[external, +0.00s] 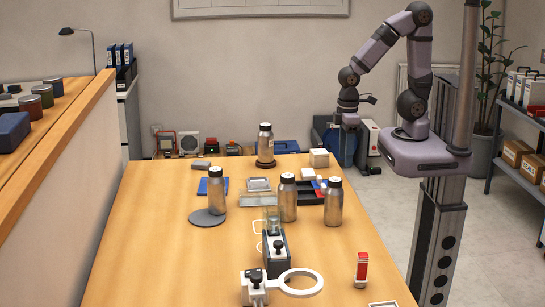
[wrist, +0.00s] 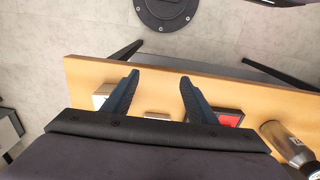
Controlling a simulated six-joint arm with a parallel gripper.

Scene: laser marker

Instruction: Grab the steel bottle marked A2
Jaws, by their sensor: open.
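Several steel bottles with dark caps stand on the table in the external view. One (external: 265,147) is at the back on a dark round base, one (external: 217,190) is at the left by a grey disc, and two (external: 288,203) (external: 334,207) are right of centre. Their markings are too small to read, so I cannot tell which is A2. My gripper (external: 348,150) hangs beyond the table's back right corner, away from the bottles. In the wrist view my gripper (wrist: 159,78) is open and empty, and part of a steel bottle (wrist: 285,145) shows at the lower right.
A dark tray (external: 311,195) with coloured pieces sits behind the two right-of-centre bottles. White blocks (external: 319,158) lie at the back right. The left front is clear.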

